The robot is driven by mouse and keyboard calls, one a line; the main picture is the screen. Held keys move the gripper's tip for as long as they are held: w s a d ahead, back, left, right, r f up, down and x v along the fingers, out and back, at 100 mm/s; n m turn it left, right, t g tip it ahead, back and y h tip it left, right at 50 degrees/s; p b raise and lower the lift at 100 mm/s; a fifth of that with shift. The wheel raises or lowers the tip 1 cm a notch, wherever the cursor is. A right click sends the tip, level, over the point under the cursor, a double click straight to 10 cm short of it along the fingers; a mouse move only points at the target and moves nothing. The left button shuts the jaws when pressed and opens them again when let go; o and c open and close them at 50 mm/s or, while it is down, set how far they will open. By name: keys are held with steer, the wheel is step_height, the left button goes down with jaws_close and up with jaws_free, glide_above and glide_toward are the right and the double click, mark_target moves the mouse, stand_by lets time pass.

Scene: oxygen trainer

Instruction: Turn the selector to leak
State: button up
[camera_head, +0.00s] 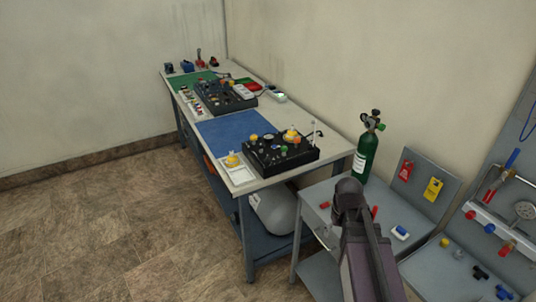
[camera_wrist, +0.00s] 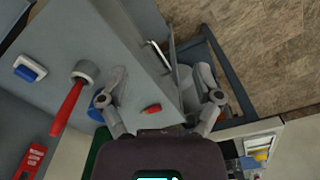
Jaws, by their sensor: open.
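A black box (camera_head: 280,154) with dials, a yellow part and small knobs sits at the near end of the long bench. Which of its small knobs is the selector, and where it points, is too small to tell. My gripper (camera_head: 350,190) is in front of the small grey side table, to the right of and apart from the box. In the wrist view my gripper (camera_wrist: 162,72) has its two fingers spread wide with nothing held. A small red item (camera_wrist: 151,108) shows beyond and between the fingers on the grey top. The selector is not recognisable in the wrist view.
The bench holds a blue mat (camera_head: 234,132) and a second dark panel (camera_head: 224,96). A green cylinder (camera_head: 366,154) stands behind my gripper. A red-handled part (camera_wrist: 68,108) and a blue-and-white block (camera_wrist: 30,68) lie left in the wrist view. Floor left of the bench is clear.

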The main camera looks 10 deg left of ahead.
steer(key=w+a+r+n+p, duration=0.4)
steer(key=w+a+n, duration=0.15)
steer(key=w, duration=0.65)
steer(key=w+a+r+n+p, duration=0.4)
steer(key=w+a+r, duration=0.15)
steer(key=w, duration=0.55)
step_height(320, 180, up, 5)
steer(key=n+p, duration=0.5)
steer(key=n, duration=0.3)
glide_above(268, 158)
steer(key=w, duration=0.1)
steer(key=shift+a+f+m, duration=0.15)
steer(key=shift+a+m, duration=0.05)
steer(key=shift+m, duration=0.05)
steer(key=shift+f, duration=0.15)
step_height(268, 158, down, 14)
steer(key=b, duration=1.3)
steer(key=shift+r, duration=0.25)
steer(key=c, duration=1.1)
